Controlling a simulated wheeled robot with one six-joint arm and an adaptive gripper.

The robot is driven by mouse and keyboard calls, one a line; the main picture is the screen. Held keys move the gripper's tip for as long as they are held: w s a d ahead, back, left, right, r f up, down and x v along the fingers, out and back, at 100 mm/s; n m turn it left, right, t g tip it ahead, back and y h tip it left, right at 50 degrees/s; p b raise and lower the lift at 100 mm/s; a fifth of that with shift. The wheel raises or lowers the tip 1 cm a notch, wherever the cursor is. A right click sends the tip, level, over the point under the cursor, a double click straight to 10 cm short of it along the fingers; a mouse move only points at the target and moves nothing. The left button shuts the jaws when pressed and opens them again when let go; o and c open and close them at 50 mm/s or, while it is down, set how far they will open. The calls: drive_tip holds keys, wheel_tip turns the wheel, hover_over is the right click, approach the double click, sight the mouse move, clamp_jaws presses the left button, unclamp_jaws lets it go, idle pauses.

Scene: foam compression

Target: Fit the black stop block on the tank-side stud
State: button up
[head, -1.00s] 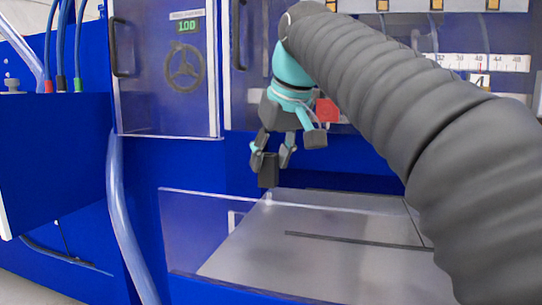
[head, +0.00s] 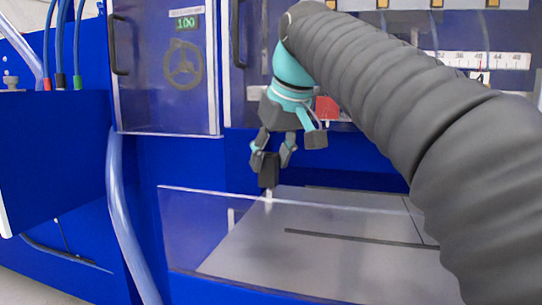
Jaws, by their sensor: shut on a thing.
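My gripper (head: 271,150) hangs at the centre of the head view, pointing down, its fingers shut on the black stop block (head: 268,174). The block is upright, at the far left corner of the grey plate. A short pale stud (head: 268,195) shows directly below the block, behind the clear panel. The block's lower end is close to the stud's top; I cannot tell whether they touch. A second pale stud (head: 231,217) stands further left and nearer, seen through the panel.
A clear panel (head: 190,232) stands along the near side of the grey plate (head: 330,262), which has a dark slot (head: 340,240). A clear hose (head: 121,215) hangs at left. A blue cabinet with a handwheel (head: 184,62) and a red part (head: 327,108) lie behind.

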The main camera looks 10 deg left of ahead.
sight(275, 162)
drive_tip(key=shift+f+b, duration=1.05)
drive_tip(key=shift+f, duration=0.5)
drive_tip(key=o, duration=1.4)
drive_tip(key=shift+c, duration=0.2)
drive_tip(key=v, duration=0.7)
drive_tip(key=shift+r, duration=0.15)
drive_tip(key=shift+s+d+r, duration=0.1)
drive_tip(key=shift+s, duration=0.1)
